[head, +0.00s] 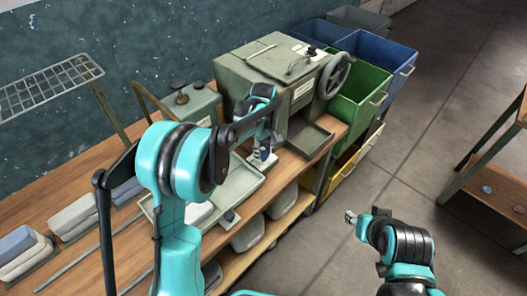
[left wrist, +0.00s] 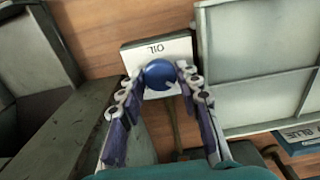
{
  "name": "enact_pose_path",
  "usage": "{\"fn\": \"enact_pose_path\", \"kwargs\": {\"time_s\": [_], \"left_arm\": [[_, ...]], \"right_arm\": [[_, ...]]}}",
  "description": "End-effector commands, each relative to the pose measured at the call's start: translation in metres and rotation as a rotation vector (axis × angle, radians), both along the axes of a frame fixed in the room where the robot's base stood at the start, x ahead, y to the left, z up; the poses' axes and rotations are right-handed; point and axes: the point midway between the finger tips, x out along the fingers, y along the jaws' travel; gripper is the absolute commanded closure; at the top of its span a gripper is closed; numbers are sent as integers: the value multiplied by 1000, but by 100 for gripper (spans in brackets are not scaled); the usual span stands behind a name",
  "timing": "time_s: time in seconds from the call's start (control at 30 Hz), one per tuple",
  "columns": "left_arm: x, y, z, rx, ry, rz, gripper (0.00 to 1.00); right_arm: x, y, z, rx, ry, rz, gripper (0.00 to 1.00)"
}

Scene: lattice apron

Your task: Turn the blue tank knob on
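A round blue knob (left wrist: 160,74) shows in the left wrist view, in front of a pale plate (left wrist: 158,50) marked OIL, which appears upside down. My left gripper (left wrist: 160,78) has one fingertip on each side of the knob, very close to it. I cannot tell whether the fingers touch it. In the head view my left gripper (head: 263,156) points down between the green-grey machine and a tray; the arm hides part of the spot. My right gripper (head: 351,216) is over the floor at the lower right, away from the bench, too small to read.
A grey-green machine (head: 247,74) with a handwheel (head: 336,75) stands behind the left gripper. A metal tray (head: 237,189) lies close by. Green (head: 362,95) and blue (head: 380,57) bins stand to the right. A blue-edged label (left wrist: 299,137) shows at lower right in the wrist view. The floor is open.

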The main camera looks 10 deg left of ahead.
Motion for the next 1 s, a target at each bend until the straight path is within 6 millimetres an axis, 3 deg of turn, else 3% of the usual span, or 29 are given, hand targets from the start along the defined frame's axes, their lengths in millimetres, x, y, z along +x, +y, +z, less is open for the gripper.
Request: {"fn": "enact_pose_path", "kwargs": {"time_s": [0.47, 1.0], "left_arm": [[0, 0, 0, 0, 0, -67, 95], [0, 0, 1, 0, 0, -517, 95]], "right_arm": [[0, 0, 2, 0, 0, 0, 60], [0, 0, 12, 0, 0, 0, 60]]}}
